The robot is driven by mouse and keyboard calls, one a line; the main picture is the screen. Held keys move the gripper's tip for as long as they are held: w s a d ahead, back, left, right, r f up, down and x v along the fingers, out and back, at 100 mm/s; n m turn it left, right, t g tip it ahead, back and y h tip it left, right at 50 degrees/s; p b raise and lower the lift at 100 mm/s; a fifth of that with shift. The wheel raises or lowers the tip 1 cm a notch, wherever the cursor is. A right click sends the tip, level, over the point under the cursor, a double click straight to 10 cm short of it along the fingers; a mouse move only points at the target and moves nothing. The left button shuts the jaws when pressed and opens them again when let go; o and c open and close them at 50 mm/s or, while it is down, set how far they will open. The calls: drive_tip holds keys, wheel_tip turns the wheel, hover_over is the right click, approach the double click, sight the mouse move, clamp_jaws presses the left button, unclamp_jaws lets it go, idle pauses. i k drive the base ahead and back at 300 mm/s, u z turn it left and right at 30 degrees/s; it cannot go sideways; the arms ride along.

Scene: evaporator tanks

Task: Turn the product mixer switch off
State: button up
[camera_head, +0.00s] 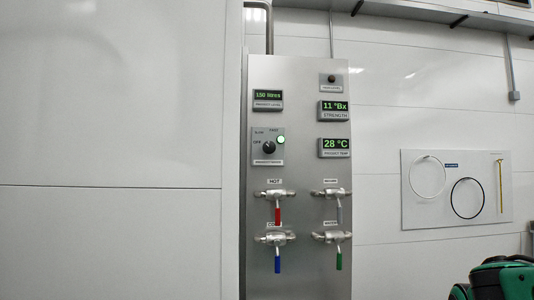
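The product mixer switch is a black rotary knob (268,147) on a small grey plate (257,150) at the left of the steel control panel (297,270). Its plate carries OFF at the left, SLOW at the upper left and FAST at the top. I cannot clearly tell which mark the knob points to. A round lamp (281,140) at the plate's right edge is lit pale green. My gripper is not in view.
Green displays read 150 litres (268,94), 11 °Bx (334,106) and 28 °C (335,143). Valves with red (277,216), blue (277,264), grey (339,214) and green (339,261) handles sit below. A green and black object (500,280) stands at the lower right.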

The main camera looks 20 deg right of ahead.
sight(269, 148)
drive_tip(key=z, duration=1.2)
drive_tip(key=k, duration=1.25)
drive_tip(key=u, duration=0.9)
drive_tip(key=i, duration=1.65)
drive_tip(key=z, duration=0.05)
